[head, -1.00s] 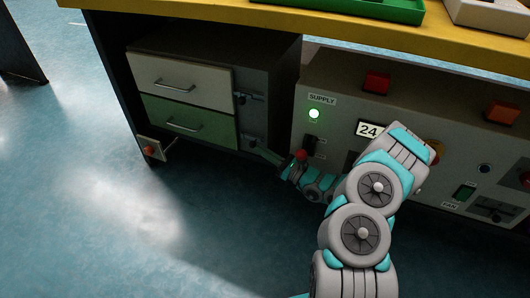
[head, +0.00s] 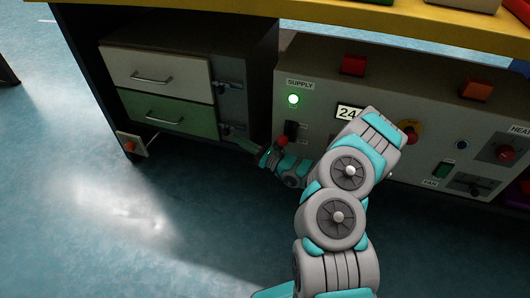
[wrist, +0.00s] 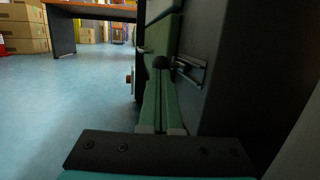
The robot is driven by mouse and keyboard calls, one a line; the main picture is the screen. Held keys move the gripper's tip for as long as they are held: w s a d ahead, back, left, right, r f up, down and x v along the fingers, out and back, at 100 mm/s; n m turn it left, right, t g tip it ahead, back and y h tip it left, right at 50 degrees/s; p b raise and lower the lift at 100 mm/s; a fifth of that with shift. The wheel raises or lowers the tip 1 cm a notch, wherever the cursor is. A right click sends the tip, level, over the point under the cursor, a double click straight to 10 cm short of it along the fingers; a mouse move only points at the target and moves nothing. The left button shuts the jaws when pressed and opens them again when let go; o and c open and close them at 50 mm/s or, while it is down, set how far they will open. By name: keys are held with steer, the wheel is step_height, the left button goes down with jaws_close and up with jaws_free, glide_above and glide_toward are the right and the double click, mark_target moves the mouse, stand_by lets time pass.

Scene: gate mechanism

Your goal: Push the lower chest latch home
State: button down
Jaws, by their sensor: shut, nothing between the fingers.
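The chest has a white upper drawer (head: 155,72) and a green lower drawer (head: 165,112), both flush with its front. The lower latch (wrist: 189,70) is on the chest's dark side, a metal rail with a dark round knob (wrist: 161,62) at its left part in the wrist view. In the head view the lower latch (head: 225,127) is small and partly hidden by my gripper. My gripper (wrist: 163,78) is shut and empty, its green fingers pointing at the knob. The tips are very close to it; I cannot tell whether they touch. The gripper also shows in the head view (head: 232,133).
The upper latch (head: 229,85) sits above on the same side. A control panel (head: 325,110) with a lit green lamp, switches and red buttons stands to the right. Open floor (head: 100,220) lies in front.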

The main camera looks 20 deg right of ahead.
steer(key=p+v, duration=0.1)
steer(key=v, duration=1.1)
steer(key=shift+d, duration=0.2)
steer(key=shift+s, duration=0.2)
